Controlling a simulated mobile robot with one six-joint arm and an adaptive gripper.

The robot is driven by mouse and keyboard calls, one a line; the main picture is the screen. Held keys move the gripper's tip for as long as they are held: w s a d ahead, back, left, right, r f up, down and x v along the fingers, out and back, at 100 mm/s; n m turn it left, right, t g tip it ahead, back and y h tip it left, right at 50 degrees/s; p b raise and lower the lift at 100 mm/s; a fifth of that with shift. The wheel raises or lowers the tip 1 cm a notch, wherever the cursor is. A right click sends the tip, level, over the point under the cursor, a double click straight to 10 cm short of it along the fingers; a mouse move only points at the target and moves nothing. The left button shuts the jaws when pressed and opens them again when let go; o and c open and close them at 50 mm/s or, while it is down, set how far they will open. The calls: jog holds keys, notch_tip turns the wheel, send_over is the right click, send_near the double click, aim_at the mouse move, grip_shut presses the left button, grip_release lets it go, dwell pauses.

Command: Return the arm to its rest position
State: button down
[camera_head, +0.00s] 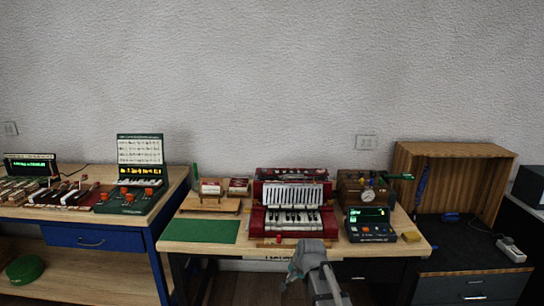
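My grey arm (316,264) rises from the bottom edge, right of centre. Its rounded top reaches the front edge of the middle workbench (262,246), in front of the red instrument. A teal part shows on its left side. I can make out no gripper fingers, so I cannot see whether the gripper is open, shut or holding anything.
The middle bench bears a red keyed instrument (293,207), a green mat (202,231), a wooden stand (211,204), and a dark device with a green display (369,224). A blue-framed bench (95,237) stands left. An open wooden box (463,182) stands right.

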jog(key=s+d+f+n+g+h, duration=0.1)
jog(key=s+d+n+g, duration=0.1)
jog(key=s+d, duration=0.35)
jog(key=s+d+n+g+h, duration=0.1)
jog(key=s+d+n, duration=0.1)
jog(key=s, duration=0.6)
jog(key=s+d+f+n+g+h, duration=0.1)
jog(key=s+d+n+g, duration=0.15)
jog(key=s, duration=0.35)
notch_tip(320, 180, up, 14)
jog(key=t+p, duration=0.1)
jog(key=p, duration=1.2)
jog(key=shift+w+d+f, duration=0.15)
jog(key=shift+w+f, duration=0.05)
jog(key=shift+w, duration=0.1)
jog(key=shift+w, duration=0.1)
